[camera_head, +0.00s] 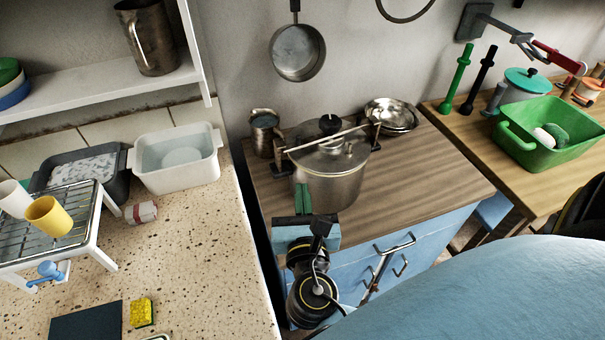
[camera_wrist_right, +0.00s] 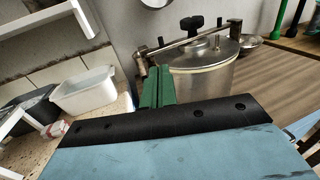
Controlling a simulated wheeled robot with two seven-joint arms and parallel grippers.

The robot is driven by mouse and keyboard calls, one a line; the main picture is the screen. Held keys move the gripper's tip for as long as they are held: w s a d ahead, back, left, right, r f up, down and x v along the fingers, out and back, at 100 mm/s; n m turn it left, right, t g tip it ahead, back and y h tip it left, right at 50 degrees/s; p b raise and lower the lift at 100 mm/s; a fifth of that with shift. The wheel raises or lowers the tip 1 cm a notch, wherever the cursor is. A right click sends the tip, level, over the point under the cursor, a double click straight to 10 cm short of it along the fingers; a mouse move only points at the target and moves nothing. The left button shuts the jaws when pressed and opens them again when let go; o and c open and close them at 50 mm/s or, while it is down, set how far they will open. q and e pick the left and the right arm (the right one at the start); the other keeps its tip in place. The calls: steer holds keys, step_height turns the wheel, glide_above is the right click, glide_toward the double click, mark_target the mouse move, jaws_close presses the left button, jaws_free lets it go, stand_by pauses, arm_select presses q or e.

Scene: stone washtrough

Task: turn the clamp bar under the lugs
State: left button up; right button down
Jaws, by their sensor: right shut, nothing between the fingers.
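A steel pressure cooker (camera_head: 330,182) stands on the wooden worktop; it also shows in the wrist view (camera_wrist_right: 205,82). Its lid carries a thin metal clamp bar (camera_head: 312,143) with a black knob (camera_head: 329,124) near its middle. The bar (camera_wrist_right: 180,44) spans the lid between two dark lugs, one at the left (camera_head: 279,148) and one at the right (camera_head: 375,132). I cannot tell whether its ends sit under the lugs. My right gripper (camera_head: 303,188), with green fingers, is shut and empty in front of the pot's left side, apart from the bar. My left gripper is not in view.
A metal mug (camera_head: 264,134) stands behind left of the pot and steel bowls (camera_head: 392,115) behind right. The worktop right of the pot is clear. A speckled counter with a white basin (camera_head: 178,160) lies left, across a gap. A pan (camera_head: 298,52) hangs above.

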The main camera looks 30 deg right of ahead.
mark_target(296, 158)
steer(key=p+x, duration=0.1)
steer(key=x, duration=1.2)
steer(key=shift+s+f, duration=0.1)
steer(key=shift+w+d+m+g+h, duration=0.15)
steer(key=shift+w+m+g+h, duration=0.6)
steer(key=shift+w+h, duration=0.25)
steer(key=v, duration=1.4)
steer(key=shift+d, duration=0.15)
